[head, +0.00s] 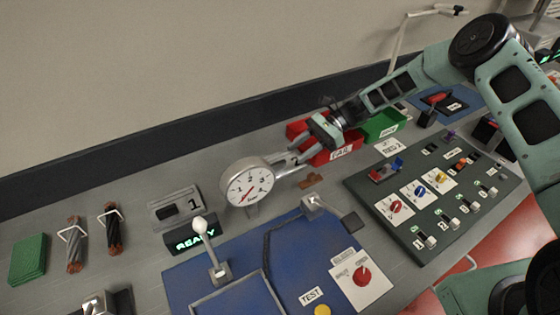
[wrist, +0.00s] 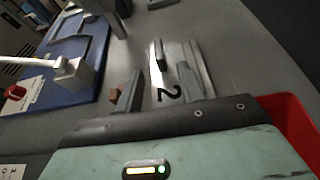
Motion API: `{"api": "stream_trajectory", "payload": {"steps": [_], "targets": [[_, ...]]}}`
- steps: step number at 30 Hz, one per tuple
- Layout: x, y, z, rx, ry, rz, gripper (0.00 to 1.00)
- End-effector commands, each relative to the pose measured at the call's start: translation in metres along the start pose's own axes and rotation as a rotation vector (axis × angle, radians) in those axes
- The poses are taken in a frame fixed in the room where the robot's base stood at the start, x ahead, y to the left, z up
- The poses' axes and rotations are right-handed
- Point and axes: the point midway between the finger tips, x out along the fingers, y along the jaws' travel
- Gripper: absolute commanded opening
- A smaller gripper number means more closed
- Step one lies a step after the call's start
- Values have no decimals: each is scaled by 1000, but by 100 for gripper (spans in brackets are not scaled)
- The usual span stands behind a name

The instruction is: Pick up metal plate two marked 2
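The metal plate marked 2 (wrist: 168,92) lies on the grey bench in the wrist view, light grey with a black 2 and a small dark raised grip. My gripper (wrist: 160,71) is open, with one finger on each side of the raised grip in that picture. The right finger covers part of the plate. I cannot tell whether either finger touches it. In the head view my gripper (head: 285,164) points left, just behind and right of the round dial gauge (head: 247,182). The plate marked 2 is hidden there by the gauge and gripper.
A red FAIL bin (head: 343,153) stands beside my gripper, with a green bin (head: 382,126) behind. A plate marked 1 (head: 176,206) lies left of the gauge. The blue test mat (head: 240,240) and a dark switch panel (head: 425,235) fill the front.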

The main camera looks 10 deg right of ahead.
Motion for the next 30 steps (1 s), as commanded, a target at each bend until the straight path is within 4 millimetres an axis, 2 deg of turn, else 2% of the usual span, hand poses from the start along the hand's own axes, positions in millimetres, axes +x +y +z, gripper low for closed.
{"api": "stream_trajectory", "payload": {"steps": [1, 6, 15, 16, 20, 30], "targets": [[8, 1, 6, 2, -4, 4, 38], [30, 0, 4, 1, -2, 2, 38], [37, -1, 2, -1, -1, 0, 38], [37, -1, 2, -1, -1, 0, 35], [37, -1, 2, 0, -1, 0, 0], [37, -1, 2, 0, 0, 0, 0]]}}
